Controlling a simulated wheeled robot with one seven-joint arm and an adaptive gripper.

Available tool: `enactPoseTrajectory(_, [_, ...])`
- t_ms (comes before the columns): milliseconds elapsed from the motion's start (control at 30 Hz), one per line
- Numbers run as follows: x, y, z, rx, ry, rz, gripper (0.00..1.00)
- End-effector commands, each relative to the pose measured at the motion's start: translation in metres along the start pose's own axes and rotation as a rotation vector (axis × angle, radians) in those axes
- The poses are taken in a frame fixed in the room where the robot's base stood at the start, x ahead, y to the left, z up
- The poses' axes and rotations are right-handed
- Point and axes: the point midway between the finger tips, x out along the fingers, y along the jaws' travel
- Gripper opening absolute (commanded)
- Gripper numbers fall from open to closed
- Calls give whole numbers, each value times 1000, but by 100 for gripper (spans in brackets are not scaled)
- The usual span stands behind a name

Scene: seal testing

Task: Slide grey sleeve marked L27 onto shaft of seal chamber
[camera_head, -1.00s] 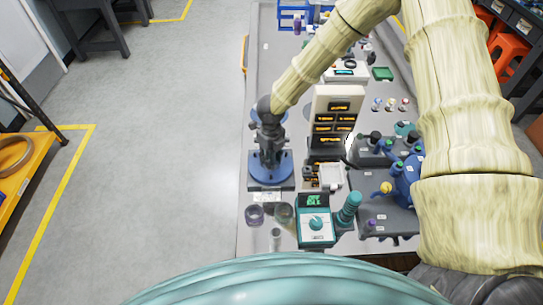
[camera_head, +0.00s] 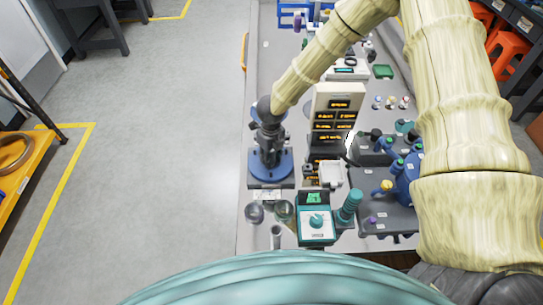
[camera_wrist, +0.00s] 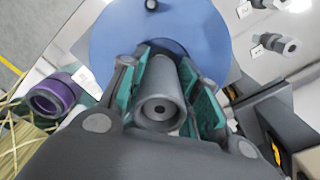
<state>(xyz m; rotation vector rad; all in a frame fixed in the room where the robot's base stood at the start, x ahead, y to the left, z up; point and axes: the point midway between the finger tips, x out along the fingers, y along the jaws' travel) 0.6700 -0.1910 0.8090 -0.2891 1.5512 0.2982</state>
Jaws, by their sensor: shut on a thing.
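My gripper (camera_head: 269,150) is over the round blue seal chamber (camera_head: 284,168) on the bench. In the wrist view my gripper (camera_wrist: 163,95) has its teal-padded fingers shut on a grey sleeve (camera_wrist: 160,75), one on each side. The sleeve's round end with a dark centre faces the wrist camera. The blue top of the seal chamber (camera_wrist: 115,35) lies behind the sleeve. The shaft cannot be made out apart from the sleeve, so I cannot tell whether it is inside. No L27 mark is readable.
A teal meter box (camera_head: 316,225) and clear cups stand near the bench's front. A tall display unit (camera_head: 333,115) stands close right of my gripper. A purple ring (camera_wrist: 52,97) shows at left in the wrist view. The floor left of the bench is clear.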

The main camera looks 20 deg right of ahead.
Motion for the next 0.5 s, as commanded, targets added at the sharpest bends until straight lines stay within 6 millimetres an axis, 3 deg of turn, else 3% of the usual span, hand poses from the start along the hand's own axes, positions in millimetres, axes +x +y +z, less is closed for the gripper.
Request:
enactPoseTrajectory(367, [5, 0, 1, 0, -1, 0, 0])
enactPoseTrajectory(400, [4, 0, 1, 0, -2, 0, 39])
enactPoseTrajectory(500, [5, 0, 1, 0, -1, 0, 57])
